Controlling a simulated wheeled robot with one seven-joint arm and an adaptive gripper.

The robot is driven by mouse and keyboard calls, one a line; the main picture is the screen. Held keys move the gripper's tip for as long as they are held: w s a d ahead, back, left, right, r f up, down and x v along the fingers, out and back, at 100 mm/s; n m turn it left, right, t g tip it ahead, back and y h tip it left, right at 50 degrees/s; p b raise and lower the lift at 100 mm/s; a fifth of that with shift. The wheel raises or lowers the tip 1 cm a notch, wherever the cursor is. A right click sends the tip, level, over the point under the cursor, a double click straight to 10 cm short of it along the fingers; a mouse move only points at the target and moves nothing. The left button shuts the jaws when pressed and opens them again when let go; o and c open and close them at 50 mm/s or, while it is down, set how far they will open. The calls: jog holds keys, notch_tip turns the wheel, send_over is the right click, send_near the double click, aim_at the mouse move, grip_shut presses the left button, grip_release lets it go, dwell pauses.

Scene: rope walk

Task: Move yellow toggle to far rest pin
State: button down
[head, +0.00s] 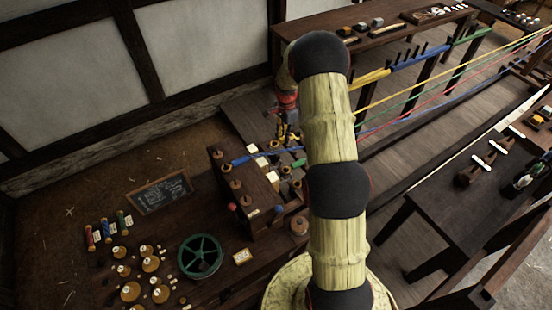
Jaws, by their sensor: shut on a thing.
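My gripper (284,133) is small in the head view, just left of my arm's upper part, low over the far end of the dark wooden bench. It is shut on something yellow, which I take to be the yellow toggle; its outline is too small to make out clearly. A taut yellow rope (440,74) runs from the upper right and passes behind my arm. The far rest pin cannot be picked out for sure; several dark upright pins (425,48) stand along the coloured rail at the back.
A blue piece (241,160) and a green piece (299,163) lie near my gripper. A dark wooden block with knobs (245,195) stands just in front. Green, red and blue ropes run taut to the right. A green wheel (200,256) and several spools lie at lower left.

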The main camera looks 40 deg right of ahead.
jog(key=shift+s+a+f+b, duration=0.1)
jog(key=shift+s+f+b, duration=0.3)
jog(key=shift+f, duration=0.2)
jog(key=shift+s+a+f+b, duration=0.1)
jog(key=shift+s+f+b, duration=0.15)
jog(key=shift+s+f, duration=0.3)
jog(key=shift+w+f+b, duration=0.1)
jog(key=shift+f+b, duration=0.25)
jog(key=shift+f, duration=0.15)
jog(key=shift+f+b, duration=0.85)
jog(key=shift+f, duration=0.5)
jog(key=shift+f, duration=0.1)
dwell(0.3)
jog(key=c, duration=1.6)
grip_release()
